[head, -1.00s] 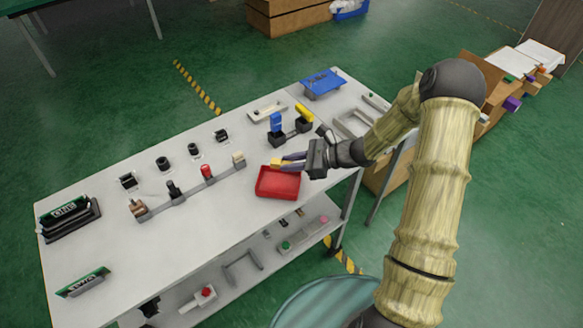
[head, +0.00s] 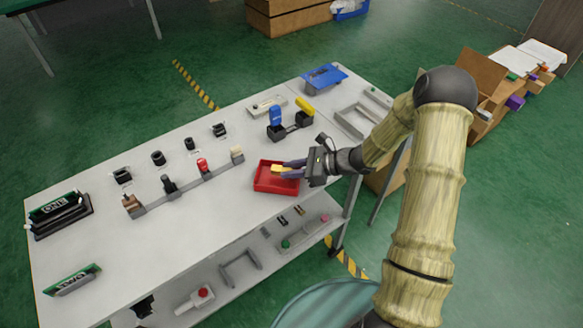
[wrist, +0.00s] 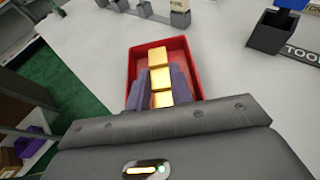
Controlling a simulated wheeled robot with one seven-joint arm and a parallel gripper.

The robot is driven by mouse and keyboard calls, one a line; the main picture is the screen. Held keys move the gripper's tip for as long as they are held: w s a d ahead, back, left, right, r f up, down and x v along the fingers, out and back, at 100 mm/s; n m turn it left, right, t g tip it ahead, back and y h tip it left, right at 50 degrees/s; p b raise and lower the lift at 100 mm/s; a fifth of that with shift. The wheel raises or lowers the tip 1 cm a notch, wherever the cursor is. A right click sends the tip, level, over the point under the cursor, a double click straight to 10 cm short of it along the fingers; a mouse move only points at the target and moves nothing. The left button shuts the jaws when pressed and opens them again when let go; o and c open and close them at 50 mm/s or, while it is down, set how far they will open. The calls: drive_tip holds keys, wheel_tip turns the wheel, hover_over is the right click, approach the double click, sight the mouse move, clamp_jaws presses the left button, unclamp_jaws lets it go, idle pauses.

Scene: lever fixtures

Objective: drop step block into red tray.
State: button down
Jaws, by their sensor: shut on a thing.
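The step block is yellow and stepped. It shows in the wrist view (wrist: 158,76) between my fingers and in the head view (head: 277,169). My gripper (head: 288,168) is shut on it, with purple-grey fingers on both sides of it. The red tray (head: 277,189) lies on the white table near its front right edge. In the wrist view the red tray (wrist: 192,80) is behind and around the block's outline. The block is over the tray's inside; its exact height above the floor is hard to tell. My fingers hide part of the block and tray.
Left of the tray is a row of lever fixtures (head: 186,183). Behind it stand a blue and yellow lever pair (head: 289,124) on dark boxes. A blue panel (head: 324,76) is at the far corner. Table top in front of the row is clear.

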drive_tip(key=c, duration=1.2)
unclamp_jaws()
drive_tip(key=shift+a, duration=0.1)
drive_tip(key=shift+o, duration=0.2)
drive_tip(key=shift+d, duration=0.25)
drive_tip(key=shift+d+r, duration=0.1)
drive_tip(key=shift+d, duration=0.15)
drive_tip(key=v, duration=1.6)
drive_tip(key=shift+d+b, duration=0.25)
drive_tip(key=shift+b, duration=0.15)
drive_tip(key=shift+s+r, duration=0.1)
